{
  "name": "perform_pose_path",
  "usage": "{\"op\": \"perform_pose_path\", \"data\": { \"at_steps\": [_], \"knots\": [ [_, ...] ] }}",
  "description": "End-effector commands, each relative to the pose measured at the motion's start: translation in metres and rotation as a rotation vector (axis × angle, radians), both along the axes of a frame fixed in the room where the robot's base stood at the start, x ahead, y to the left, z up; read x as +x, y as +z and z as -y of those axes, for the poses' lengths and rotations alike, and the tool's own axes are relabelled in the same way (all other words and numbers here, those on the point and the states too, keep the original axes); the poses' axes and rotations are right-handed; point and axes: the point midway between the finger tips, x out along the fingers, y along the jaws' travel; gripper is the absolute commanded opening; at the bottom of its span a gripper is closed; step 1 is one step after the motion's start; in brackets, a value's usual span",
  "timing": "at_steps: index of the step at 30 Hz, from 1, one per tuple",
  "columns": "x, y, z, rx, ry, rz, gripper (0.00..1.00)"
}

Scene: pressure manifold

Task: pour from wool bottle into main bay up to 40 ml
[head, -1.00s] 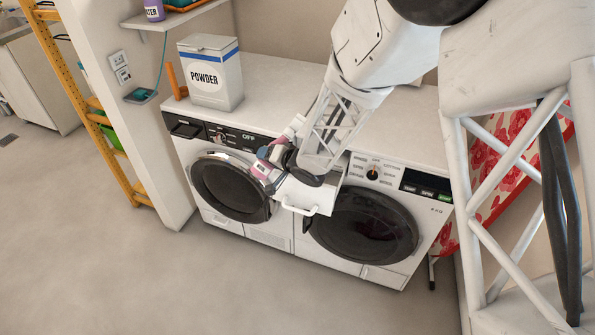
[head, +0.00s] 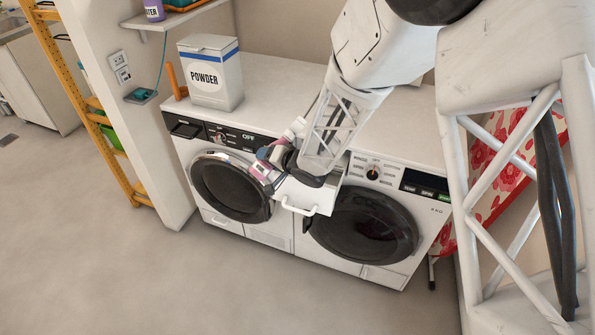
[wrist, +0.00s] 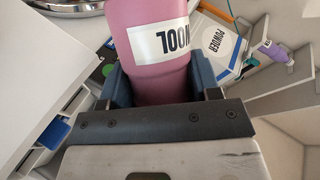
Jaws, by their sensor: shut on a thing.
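The pink wool bottle (wrist: 158,78) with a white label reading "WOOL" lies between the fingers of my gripper (wrist: 162,88) in the wrist view. The open detergent drawer (head: 318,197), white with a handle, juts out below my gripper.
A white powder box (head: 208,75) stands on the counter (head: 275,85) at the back left. The left machine's round door (head: 230,187) and the right machine's door (head: 362,225) are shut. The floor in front is clear.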

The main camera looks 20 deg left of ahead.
Motion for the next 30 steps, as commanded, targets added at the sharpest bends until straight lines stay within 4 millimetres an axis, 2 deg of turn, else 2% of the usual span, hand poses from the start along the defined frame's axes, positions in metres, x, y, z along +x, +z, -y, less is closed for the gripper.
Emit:
{"op": "perform_pose_path", "data": {
  "at_steps": [30],
  "knots": [
    [-0.0013,-0.0022,-0.0016,0.030,0.001,-0.053,0.26]
  ]
}}
